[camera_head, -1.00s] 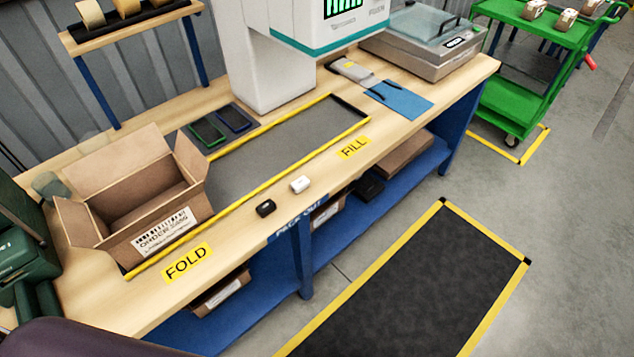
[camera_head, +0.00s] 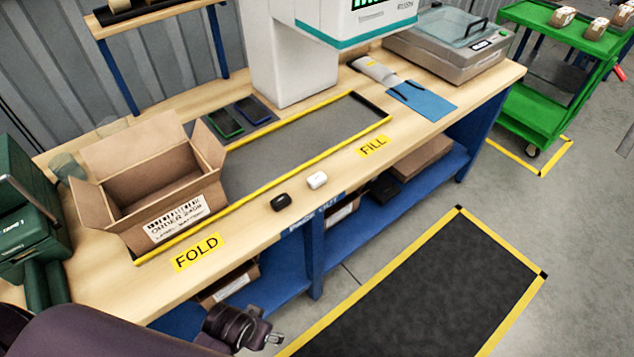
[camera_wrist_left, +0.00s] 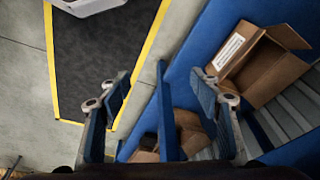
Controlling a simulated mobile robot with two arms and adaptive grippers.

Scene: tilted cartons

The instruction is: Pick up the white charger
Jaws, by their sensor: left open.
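The white charger (camera_head: 317,180) is a small rounded block on the wooden bench top, near its front edge between the FOLD and FILL labels. A similar black block (camera_head: 280,202) lies just left of it, apart from it. My left arm comes in at the bottom left of the head view, with its wrist end (camera_head: 238,327) low in front of the bench, well below the charger. In the left wrist view my left gripper (camera_wrist_left: 162,98) is open, with nothing between its fingers. The charger is not visible in that view. My right gripper is not in view.
An open carton (camera_head: 150,192) stands left on the bench (camera_head: 92,293). A yellow-edged grey mat (camera_head: 290,140) lies behind the charger. A blue lower shelf (camera_head: 275,283) holds boxes. A machine (camera_head: 285,60) stands at the back. A dark floor mat (camera_head: 430,290) lies in front.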

